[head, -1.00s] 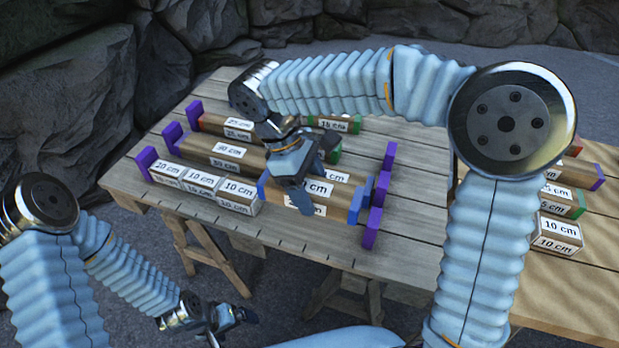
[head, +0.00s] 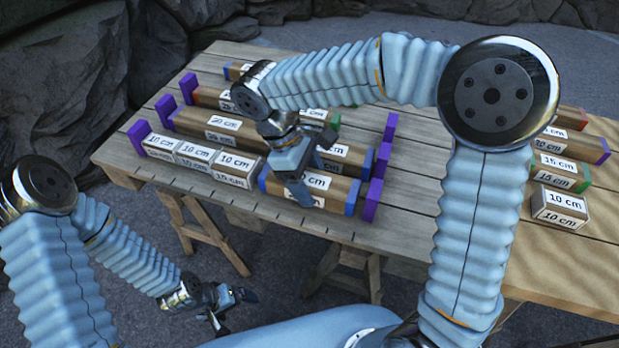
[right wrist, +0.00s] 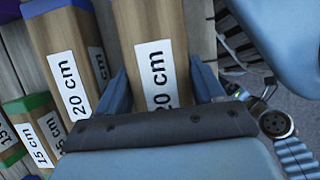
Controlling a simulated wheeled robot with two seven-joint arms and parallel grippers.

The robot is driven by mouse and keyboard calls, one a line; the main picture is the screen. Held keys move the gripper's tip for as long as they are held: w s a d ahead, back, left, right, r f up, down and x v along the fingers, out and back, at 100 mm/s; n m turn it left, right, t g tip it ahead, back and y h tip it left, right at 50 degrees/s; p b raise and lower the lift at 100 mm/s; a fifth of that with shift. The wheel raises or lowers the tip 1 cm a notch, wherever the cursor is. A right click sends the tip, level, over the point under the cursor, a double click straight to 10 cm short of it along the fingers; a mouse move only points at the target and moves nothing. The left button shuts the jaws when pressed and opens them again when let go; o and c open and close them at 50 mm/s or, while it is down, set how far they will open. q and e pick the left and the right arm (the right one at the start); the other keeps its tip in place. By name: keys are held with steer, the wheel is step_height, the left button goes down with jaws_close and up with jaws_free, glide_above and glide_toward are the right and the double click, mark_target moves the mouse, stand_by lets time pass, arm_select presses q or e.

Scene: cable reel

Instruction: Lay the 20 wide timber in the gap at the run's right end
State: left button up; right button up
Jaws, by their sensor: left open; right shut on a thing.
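The 20 cm timber (head: 338,190), brown with blue ends, is in my right gripper (head: 306,181), whose fingers are closed across its middle. In the right wrist view the timber (right wrist: 152,25) runs straight between the fingers. It lines up with the front run, between the last 10 cm block (head: 233,168) and the purple stop (head: 373,201) on the right. I cannot tell if it touches the table. My left gripper (head: 236,305) is open and empty, low in front of the table.
Another row lies close behind the held timber; its 20 cm timber (right wrist: 65,50) also shows in the right wrist view. A purple stop (head: 138,132) is at the front run's left end. Spare timbers, including a 10 cm block (head: 560,207), lie on the right table.

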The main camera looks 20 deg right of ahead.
steer(key=shift+f, duration=0.4)
stand_by(0.4)
steer(key=o, duration=1.3)
